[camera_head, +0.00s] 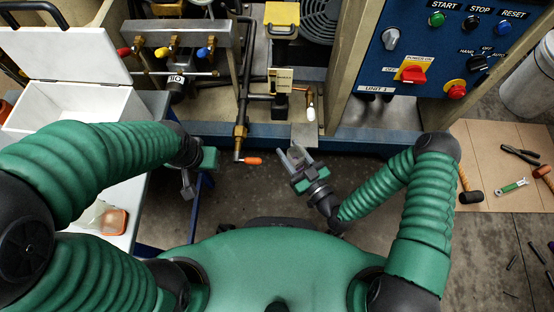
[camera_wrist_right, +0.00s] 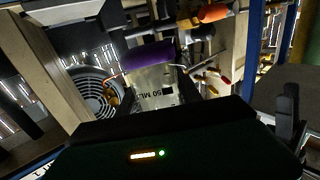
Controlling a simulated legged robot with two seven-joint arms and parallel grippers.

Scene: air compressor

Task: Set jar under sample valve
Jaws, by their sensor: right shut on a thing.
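My right gripper (camera_head: 296,158) is shut on a clear jar, in front of the compressor's lower frame rail. In the right wrist view the jar (camera_wrist_right: 152,85) shows "50 ML" lettering and a purple band, above the dark gripper body. In the head view the jar is hard to make out between the fingers. A small valve with a white handle (camera_head: 311,114) sits above a grey plate (camera_head: 304,135), just beyond the right gripper; it may be the sample valve. My left gripper (camera_head: 188,187) hangs beside the white bench; its opening is unclear.
A brass-fitted pipe with an orange handle (camera_head: 252,160) stands left of the right gripper. A manifold with red, yellow and blue handles (camera_head: 176,40) is at the back left. An open white box (camera_head: 72,108) stands at left. A blue control panel (camera_head: 440,50) and tools on cardboard (camera_head: 505,140) are at right.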

